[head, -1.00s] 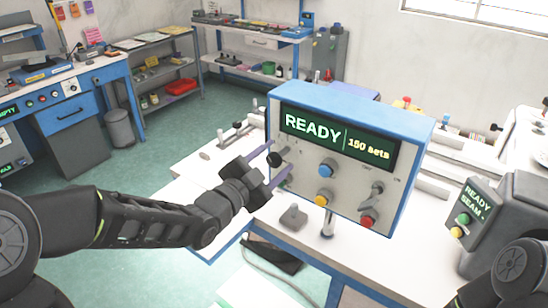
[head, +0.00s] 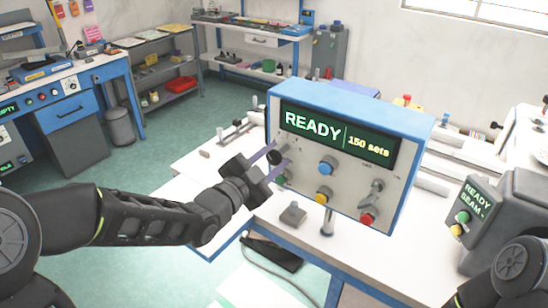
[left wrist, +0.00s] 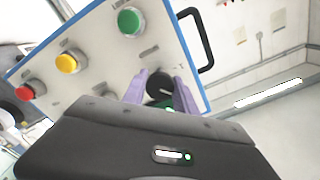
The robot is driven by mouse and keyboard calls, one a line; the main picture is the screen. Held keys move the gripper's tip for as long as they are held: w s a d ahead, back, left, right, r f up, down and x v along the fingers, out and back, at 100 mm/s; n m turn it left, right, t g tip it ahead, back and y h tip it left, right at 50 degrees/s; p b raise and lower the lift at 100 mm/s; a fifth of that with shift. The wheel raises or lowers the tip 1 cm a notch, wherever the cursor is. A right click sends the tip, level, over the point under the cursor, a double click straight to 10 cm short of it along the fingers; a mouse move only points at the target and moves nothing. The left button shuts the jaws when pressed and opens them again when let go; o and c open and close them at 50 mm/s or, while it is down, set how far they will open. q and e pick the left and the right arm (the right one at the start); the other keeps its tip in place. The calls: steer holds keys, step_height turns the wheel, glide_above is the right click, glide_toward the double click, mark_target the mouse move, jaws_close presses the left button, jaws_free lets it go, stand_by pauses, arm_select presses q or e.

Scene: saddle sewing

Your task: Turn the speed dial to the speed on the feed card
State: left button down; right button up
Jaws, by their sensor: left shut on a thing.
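The control box (head: 345,175) is a white-faced box with a blue frame, standing on the white bench. Its screen (head: 338,134) reads "READY" and "150 sets". A black dial (head: 274,157) is at the left side of its face; it also shows in the left wrist view (left wrist: 159,86). My left gripper (head: 276,160) is shut on this dial, its purple fingers on either side of it in the left wrist view (left wrist: 160,88). The dial's scale is too small to read. I cannot make out a feed card. My right gripper is out of view.
A "READY SEAM" unit (head: 478,212) stands at right.

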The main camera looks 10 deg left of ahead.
arm_select(q)
steer(key=shift+f+n+b, duration=0.2)
steer(key=shift+n+b, duration=0.6)
steer(key=shift+b, duration=0.25)
steer(key=shift+n+b, duration=0.95)
steer(key=shift+n, duration=0.15)
steer(key=shift+n+b, duration=0.65)
steer(key=shift+n, duration=0.55)
steer(key=shift+r+n+b, duration=0.15)
steer(key=shift+n+b, duration=0.2)
steer(key=shift+n, duration=0.65)
steer(key=c, duration=1)
jaws_free()
